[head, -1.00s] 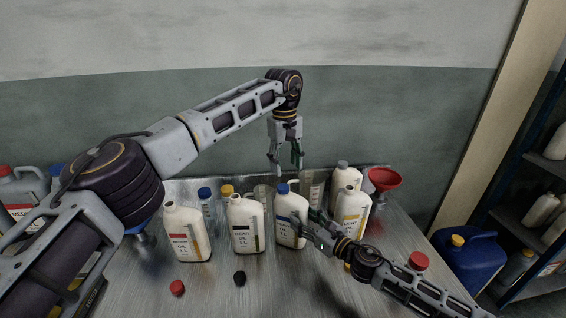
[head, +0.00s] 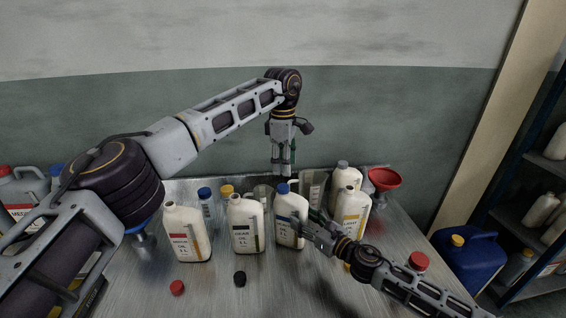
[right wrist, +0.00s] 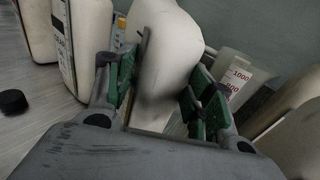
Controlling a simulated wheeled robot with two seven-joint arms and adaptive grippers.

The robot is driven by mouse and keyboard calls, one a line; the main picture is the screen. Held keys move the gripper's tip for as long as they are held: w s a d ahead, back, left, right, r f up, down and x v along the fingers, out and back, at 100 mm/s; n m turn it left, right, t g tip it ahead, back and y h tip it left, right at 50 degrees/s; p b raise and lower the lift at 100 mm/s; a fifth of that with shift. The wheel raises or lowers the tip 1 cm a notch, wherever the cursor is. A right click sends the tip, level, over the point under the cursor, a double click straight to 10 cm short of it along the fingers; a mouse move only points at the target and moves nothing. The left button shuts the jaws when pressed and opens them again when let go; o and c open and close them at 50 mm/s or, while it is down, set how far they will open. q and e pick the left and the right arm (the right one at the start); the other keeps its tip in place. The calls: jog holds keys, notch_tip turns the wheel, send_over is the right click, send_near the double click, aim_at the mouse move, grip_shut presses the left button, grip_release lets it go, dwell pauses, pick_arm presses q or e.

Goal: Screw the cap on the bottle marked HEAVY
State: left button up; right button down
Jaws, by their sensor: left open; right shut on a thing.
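The bottle with a blue label band (head: 290,236) stands upright on the table; its label's wording is too small to read. A blue cap (head: 283,188) sits on its neck; how tight it is cannot be told. My right gripper (right wrist: 160,92) is shut around this bottle's body, one green-padded finger on each side, as the right wrist view shows; the bottle's top is out of that view. My left gripper (head: 281,174) is open and points down just above the blue cap, its fingers seen nearly edge-on.
Open bottles marked MEDIUM (head: 187,232) and GEAR (head: 245,224) stand to the left. A LIGHT bottle (head: 352,214) and a red funnel (head: 384,179) are to the right. Loose red (head: 177,288) and black (head: 240,278) caps lie in front. Measuring beakers (head: 312,185) stand behind.

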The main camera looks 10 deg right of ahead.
aim_at(283, 187)
pick_arm(q)
jog(key=n, duration=0.4)
jog(key=shift+a, duration=0.1)
jog(key=n, duration=0.4)
jog(key=shift+a+n, duration=0.1)
jog(key=shift+n, duration=0.2)
jog(key=n, duration=0.4)
jog(key=shift+n, duration=0.4)
jog(key=n, duration=0.4)
jog(key=shift+f, duration=0.1)
jog(key=shift+s+f, duration=0.15)
jog(key=shift+f, duration=3.8)
